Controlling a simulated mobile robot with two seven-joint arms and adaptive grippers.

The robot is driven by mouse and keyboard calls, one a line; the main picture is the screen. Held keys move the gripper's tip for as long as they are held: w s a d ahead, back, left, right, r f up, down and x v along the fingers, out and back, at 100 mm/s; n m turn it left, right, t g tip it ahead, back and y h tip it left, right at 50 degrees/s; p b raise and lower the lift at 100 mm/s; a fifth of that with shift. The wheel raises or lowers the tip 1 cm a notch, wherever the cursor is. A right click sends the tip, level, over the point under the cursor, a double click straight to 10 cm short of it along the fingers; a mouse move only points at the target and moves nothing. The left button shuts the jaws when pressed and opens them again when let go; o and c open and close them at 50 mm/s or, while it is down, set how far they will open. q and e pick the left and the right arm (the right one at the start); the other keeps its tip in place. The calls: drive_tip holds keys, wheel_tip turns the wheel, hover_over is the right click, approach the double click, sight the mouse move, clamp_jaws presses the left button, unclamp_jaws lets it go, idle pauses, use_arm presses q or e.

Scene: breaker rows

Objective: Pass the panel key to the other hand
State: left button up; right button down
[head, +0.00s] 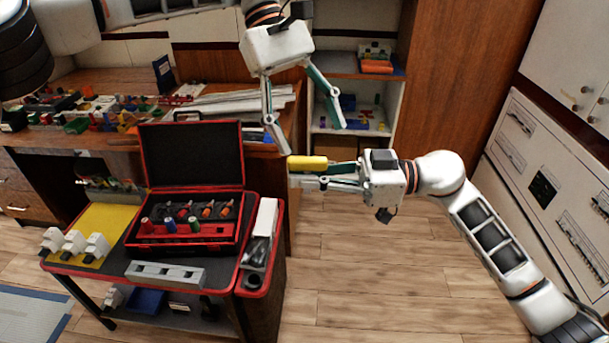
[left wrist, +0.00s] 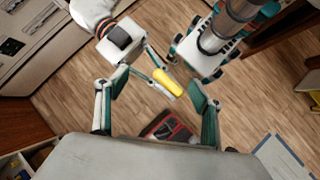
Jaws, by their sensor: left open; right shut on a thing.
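The panel key (head: 307,162) shows as a yellow handle; no shaft is visible. My right gripper (head: 296,172) is shut on it and holds it level in the air, right of the cart. My left gripper (head: 312,138) is open and empty just above, fingers pointing down and spread, its left fingertip close to the key's left end. I cannot tell whether they touch. In the left wrist view the key (left wrist: 167,83) lies beyond the open fingers of my left gripper (left wrist: 155,110), in the shut right gripper.
A cart (head: 225,272) on the left carries an open red-lined case (head: 190,157), white plugs (head: 74,243) and a grey block (head: 165,273). A cluttered bench (head: 90,134) and a shelf unit (head: 398,103) stand behind. The floor below the key is clear.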

use_arm(q)
drive_tip(key=w+d+r+n+g+h, duration=0.1)
drive_tip(key=d+r+n+h, duration=0.3)
drive_tip(key=d+n+h, duration=0.7)
drive_tip(key=w+a+r+n+t+h, duration=0.1)
drive_tip(key=w+a+n+t+h, duration=0.7)
drive_tip(key=w+a+n+t, duration=0.5)
drive_tip(key=s+a+f+n+t+y, duration=0.1)
drive_tip(key=s+f+n+t+y, duration=0.15)
drive_tip(key=f+n, duration=0.5)
drive_tip(key=s+a+f+n+t+y, duration=0.1)
drive_tip(key=f+n+t+y, duration=0.3)
drive_tip(key=f+n, duration=0.4)
drive_tip(key=s+f+n+t+y, duration=0.25)
drive_tip(key=f+n, duration=0.35)
drive_tip(key=f, duration=0.3)
drive_tip(key=s+a+f+n+g+y, duration=0.1)
drive_tip(key=s+a+f+n+y, duration=0.3)
drive_tip(key=s+f, duration=0.4)
drive_tip(key=s+a+f+n+g+y, duration=0.2)
drive_tip(key=s+a+f+n+y, duration=0.2)
drive_tip(key=s+f, duration=0.5)
drive_tip(key=s+a+f+n+g+y, duration=0.2)
drive_tip(key=s+a+f+n, duration=0.6)
drive_tip(key=f, duration=0.6)
drive_tip(key=shift+s+a+f+y, duration=0.15)
drive_tip(key=shift+s+a+y, duration=0.1)
drive_tip(key=shift+s+y, duration=0.5)
